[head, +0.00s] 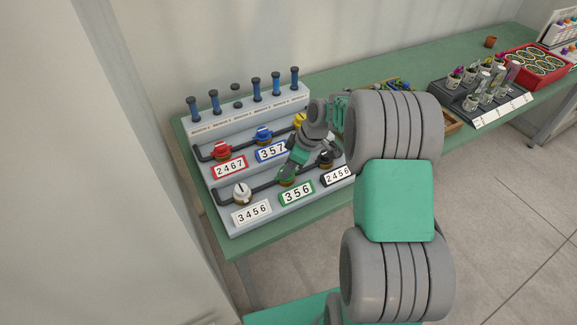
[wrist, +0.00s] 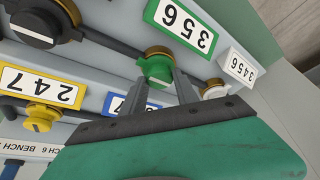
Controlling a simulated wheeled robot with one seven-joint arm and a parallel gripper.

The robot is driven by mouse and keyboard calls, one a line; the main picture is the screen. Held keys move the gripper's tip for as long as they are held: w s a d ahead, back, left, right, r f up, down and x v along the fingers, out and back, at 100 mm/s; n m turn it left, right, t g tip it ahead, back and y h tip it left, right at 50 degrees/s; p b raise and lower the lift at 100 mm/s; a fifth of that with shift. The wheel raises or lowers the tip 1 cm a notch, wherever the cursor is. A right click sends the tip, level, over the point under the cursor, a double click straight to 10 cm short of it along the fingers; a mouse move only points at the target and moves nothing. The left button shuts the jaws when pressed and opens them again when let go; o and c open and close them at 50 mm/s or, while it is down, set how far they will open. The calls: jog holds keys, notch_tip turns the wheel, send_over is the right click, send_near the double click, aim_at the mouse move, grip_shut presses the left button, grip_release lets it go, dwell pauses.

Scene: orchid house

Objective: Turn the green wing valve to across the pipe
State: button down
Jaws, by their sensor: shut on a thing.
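The green wing valve (wrist: 156,68) sits on a dark pipe (wrist: 107,41) in the wrist view, with a brass collar behind it. It also shows in the head view (head: 286,178), low on the bench board, above the green-framed label 356 (head: 297,193). My gripper (wrist: 158,88) reaches the valve with one finger on each side and is shut on its wing. In the head view my gripper (head: 291,168) comes down over the valve and partly covers it. The fingers hide much of the wing, so I cannot tell its angle to the pipe.
A white valve (head: 241,192) and a black valve (head: 325,158) flank it on the same pipe. Red (head: 221,149), blue (head: 263,134) and yellow (head: 299,120) valves sit on the pipe above. A rack of blue-handled items (head: 256,88) stands behind. Pots (head: 470,102) stand farther right.

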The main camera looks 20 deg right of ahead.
jog(key=m+t+b, duration=0.1)
jog(key=m+b, duration=0.1)
jog(key=m, duration=0.1)
jog(key=shift+a+m+h, duration=0.15)
jog(key=shift+m+h, duration=0.15)
jog(key=shift+h, duration=0.1)
jog(key=m+b, duration=0.1)
jog(key=m+h, duration=0.1)
jog(key=m, duration=0.1)
jog(key=m+t+b, duration=0.1)
jog(key=m, duration=0.1)
jog(key=shift+s+a+h+b, duration=0.15)
jog(key=shift+a+h+b, duration=0.1)
jog(key=shift+h+b, duration=0.15)
jog(key=m+h, duration=0.1)
jog(key=m, duration=0.1)
jog(key=m+b, duration=0.1)
jog(key=m, duration=0.2)
jog(key=shift+a+h, duration=0.15)
jog(key=shift+h, duration=0.25)
jog(key=m, duration=0.2)
jog(key=m+h+b, duration=0.1)
jog(key=m, duration=0.1)
jog(key=shift+a+h, duration=0.1)
jog(key=shift+h, duration=0.2)
jog(key=shift+m+g, duration=0.3)
jog(key=c, duration=0.9)
grip_release()
jog(key=shift+c, duration=0.2)
